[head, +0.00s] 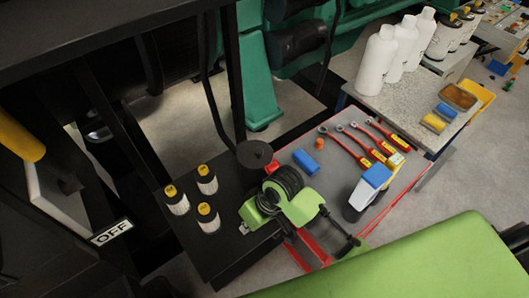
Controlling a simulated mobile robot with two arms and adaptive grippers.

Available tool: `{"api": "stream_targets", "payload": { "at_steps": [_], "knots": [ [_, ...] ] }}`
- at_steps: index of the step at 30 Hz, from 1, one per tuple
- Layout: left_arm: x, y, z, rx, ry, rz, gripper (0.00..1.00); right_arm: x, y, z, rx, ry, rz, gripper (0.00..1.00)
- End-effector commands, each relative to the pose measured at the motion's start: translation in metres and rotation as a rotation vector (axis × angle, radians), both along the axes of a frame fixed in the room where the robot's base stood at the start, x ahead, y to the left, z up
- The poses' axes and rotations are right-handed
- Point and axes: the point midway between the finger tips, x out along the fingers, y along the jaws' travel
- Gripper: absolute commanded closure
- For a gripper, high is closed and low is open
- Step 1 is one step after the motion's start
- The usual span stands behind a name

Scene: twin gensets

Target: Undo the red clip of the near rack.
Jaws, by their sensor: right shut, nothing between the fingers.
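A small red piece (271,166), which may be the red clip, shows beside a dark round disc (255,153) at the edge of the black bench. Its shape is too small to read clearly. The wrist hides part of the bench and cart. My left gripper is not in view.
Three filters (207,180) stand on the black bench (228,256). The red-edged cart (330,178) carries red-handled wrenches (347,147), a blue block (306,162) and an orange piece (319,143). White bottles (376,62) stand on the table behind. Dark frames crowd the left.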

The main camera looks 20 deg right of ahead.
Motion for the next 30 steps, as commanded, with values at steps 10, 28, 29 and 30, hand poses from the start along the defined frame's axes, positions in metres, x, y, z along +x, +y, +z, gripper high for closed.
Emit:
{"api": "stream_targets", "payload": {
  "at_steps": [10,28,29,30],
  "knots": [
    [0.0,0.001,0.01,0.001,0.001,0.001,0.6,0.067,0.015,0.076,-0.122,0.156,0.178,1.0],
    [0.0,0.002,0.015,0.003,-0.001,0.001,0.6,0.146,-0.081,0.23,-0.411,0.363,-0.003,1.0],
    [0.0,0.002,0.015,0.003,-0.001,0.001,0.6,0.147,-0.082,0.231,-0.411,0.365,-0.005,1.0],
    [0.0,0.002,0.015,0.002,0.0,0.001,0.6,0.147,-0.082,0.231,-0.411,0.365,-0.007,1.0]
  ]
}}
